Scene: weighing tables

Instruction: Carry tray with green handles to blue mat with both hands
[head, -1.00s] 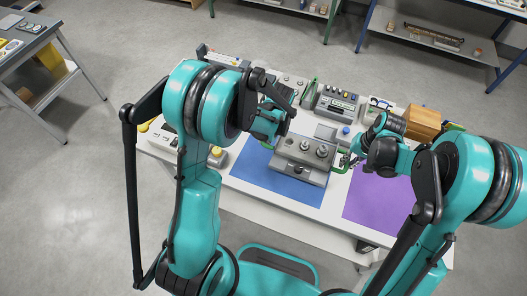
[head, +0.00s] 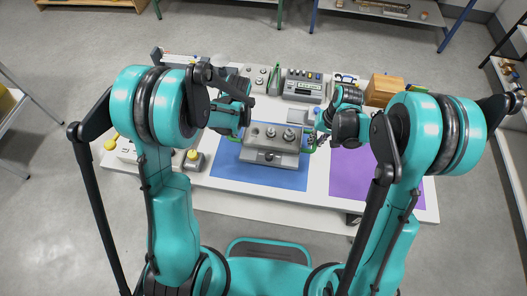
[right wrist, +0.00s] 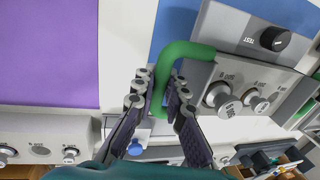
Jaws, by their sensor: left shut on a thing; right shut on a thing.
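The grey tray (head: 256,140) has green handles and lies over the back part of the blue mat (head: 260,178). I cannot tell whether it touches the mat. It bears metal weights (head: 289,134) and a grey box with a dark knob (head: 268,157), marked TEST in the right wrist view (right wrist: 272,39). My left gripper (head: 238,134) is at the tray's left handle, mostly hidden by my arm, and is shut on it. My right gripper (head: 316,140) is shut on the right green handle (right wrist: 181,52), which shows between its fingers in the right wrist view.
A purple mat (head: 375,180) lies to the right on the white table. Grey instruments (head: 303,86) stand along the back, with a wooden block (head: 383,90) at the back right. A yellow-knobbed device (head: 193,160) stands left of the blue mat.

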